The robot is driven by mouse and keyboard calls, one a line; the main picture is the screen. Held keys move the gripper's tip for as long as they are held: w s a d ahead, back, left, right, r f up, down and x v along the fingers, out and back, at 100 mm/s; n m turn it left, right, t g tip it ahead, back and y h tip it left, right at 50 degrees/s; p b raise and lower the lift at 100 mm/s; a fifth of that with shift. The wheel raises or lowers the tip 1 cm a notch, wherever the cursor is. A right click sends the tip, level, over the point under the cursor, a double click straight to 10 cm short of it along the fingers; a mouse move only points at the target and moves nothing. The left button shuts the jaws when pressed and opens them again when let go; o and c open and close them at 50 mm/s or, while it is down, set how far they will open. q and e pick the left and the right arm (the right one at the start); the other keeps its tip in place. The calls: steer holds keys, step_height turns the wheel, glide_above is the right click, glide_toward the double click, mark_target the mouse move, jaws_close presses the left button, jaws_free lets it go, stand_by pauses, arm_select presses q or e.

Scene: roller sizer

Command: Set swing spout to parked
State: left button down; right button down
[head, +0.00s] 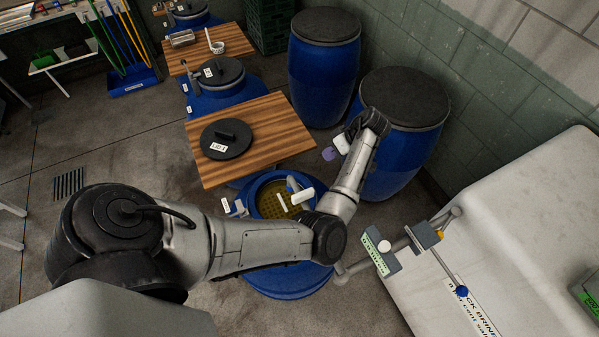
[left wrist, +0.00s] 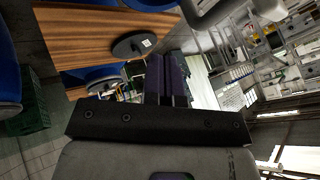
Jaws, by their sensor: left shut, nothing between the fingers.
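A grey pipe spout (head: 352,268) reaches from the white brine tank's edge toward the open blue barrel. Its low end is beside the barrel's right rim. A grey block (head: 425,235) sits on the pipe, and a sign with a green label (head: 380,251) stands next to it. My left gripper (head: 329,154) is up and behind the spout, near the closed blue barrels, apart from the spout. Its purple fingers (left wrist: 166,80) are shut and empty in the left wrist view. My right gripper is not in view.
The open blue barrel (head: 290,284) holds a yellowish perforated insert and a white-handled item. A wooden board (head: 262,130) with a black lid lies behind it. The white tank (head: 500,240) fills the right side. Closed blue barrels (head: 325,70) stand at the wall.

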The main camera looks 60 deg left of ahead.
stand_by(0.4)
arm_select(q)
steer(key=s+a+f+p, duration=0.2)
steer(key=s+f+p, duration=0.2)
steer(key=s+f, duration=0.4)
steer(key=shift+s+a+p, duration=0.2)
steer(key=shift+s+p, duration=0.1)
steer(key=shift+s, duration=0.35)
